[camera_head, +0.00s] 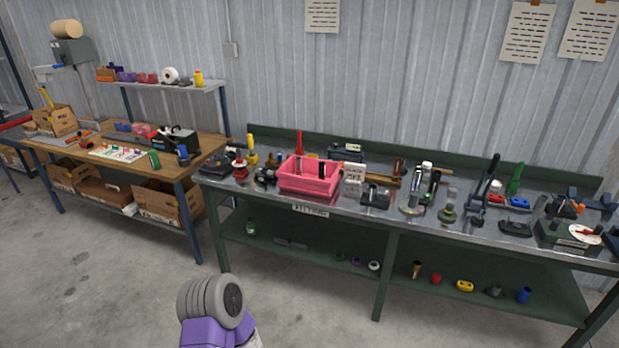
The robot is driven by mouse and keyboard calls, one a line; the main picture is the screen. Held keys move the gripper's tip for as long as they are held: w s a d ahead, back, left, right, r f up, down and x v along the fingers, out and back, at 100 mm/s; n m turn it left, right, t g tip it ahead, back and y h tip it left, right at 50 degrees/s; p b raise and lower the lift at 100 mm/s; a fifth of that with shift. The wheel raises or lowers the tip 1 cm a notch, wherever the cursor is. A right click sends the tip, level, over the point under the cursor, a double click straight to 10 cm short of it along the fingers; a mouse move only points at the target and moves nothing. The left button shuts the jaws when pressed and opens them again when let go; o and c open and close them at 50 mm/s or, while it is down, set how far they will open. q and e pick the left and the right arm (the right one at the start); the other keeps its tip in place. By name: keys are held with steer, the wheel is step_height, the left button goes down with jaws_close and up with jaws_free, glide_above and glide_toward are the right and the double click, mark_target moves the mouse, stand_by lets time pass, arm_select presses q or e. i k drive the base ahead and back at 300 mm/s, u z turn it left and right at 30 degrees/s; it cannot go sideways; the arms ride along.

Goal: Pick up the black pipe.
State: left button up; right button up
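Several dark objects stand on the metal-topped bench, and I cannot tell for sure which is the black pipe. One candidate is a dark upright cylinder (433,183) right of the bench's middle. A longer dark slanted bar (487,176) stands to its right. A small dark upright piece (322,170) shows at the pink crate (305,184). Neither of my grippers can be made out. A grey ribbed part with a purple section shows at the bottom, below and in front of the bench, apart from everything on it.
The green-framed bench (330,213) is crowded with tools and small parts; its lower shelf (335,245) holds a few more. A wooden table (120,168) with cardboard boxes stands left. Bare concrete floor (110,270) lies in front. A corrugated wall closes the back.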

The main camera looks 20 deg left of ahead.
mark_target(322, 165)
steer(key=u, duration=0.75)
steer(key=i, duration=2.35)
steer(key=z, duration=0.9)
